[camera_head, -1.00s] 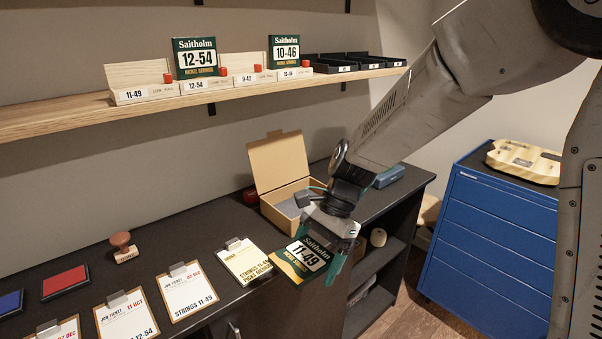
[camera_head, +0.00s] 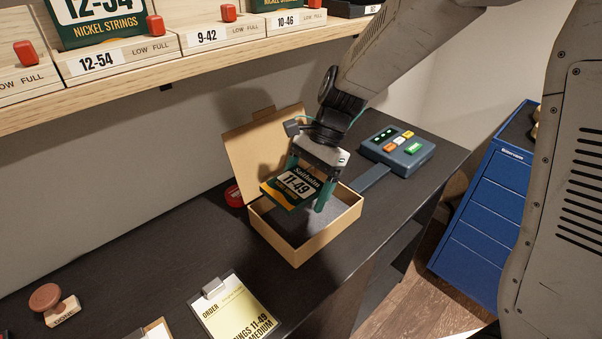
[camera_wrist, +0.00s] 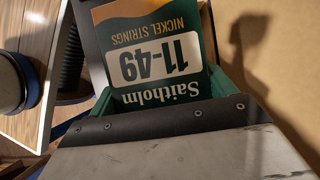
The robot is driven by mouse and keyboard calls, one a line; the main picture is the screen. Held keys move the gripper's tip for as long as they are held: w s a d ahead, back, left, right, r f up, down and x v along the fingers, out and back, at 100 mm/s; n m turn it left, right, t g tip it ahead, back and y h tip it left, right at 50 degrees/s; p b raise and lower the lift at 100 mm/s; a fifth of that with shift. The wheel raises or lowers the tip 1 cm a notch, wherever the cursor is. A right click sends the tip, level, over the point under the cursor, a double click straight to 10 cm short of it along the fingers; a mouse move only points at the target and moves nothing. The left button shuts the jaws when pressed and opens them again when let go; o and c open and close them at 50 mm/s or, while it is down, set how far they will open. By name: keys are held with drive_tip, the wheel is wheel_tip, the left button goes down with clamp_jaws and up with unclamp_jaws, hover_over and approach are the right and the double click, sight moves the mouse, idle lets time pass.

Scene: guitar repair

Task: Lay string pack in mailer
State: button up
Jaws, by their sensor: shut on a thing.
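The string pack (camera_head: 292,187), green and orange and marked 11-49, is held in my gripper (camera_head: 312,190). It also fills the middle of the wrist view (camera_wrist: 150,60), upside down, between the green fingers. The mailer (camera_head: 317,246) is an open cardboard box on the dark bench, its lid raised at the back left, with a grey lining inside. The pack is over the mailer's opening, tilted; I cannot tell whether it touches the box.
An order clipboard (camera_head: 235,310) lies in front at left. A stamp (camera_head: 54,304) is further left. A red round thing (camera_head: 234,196) sits beside the lid. A button panel (camera_head: 398,150) is at right. The shelf (camera_head: 190,70) hangs above. A blue cabinet (camera_head: 485,215) stands right.

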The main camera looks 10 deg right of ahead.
drive_tip(key=shift+a+f, duration=0.1)
drive_tip(key=shift+f, duration=2.55)
drive_tip(key=o, duration=0.9)
drive_tip(key=shift+c, duration=0.2)
drive_tip(key=v, duration=0.8)
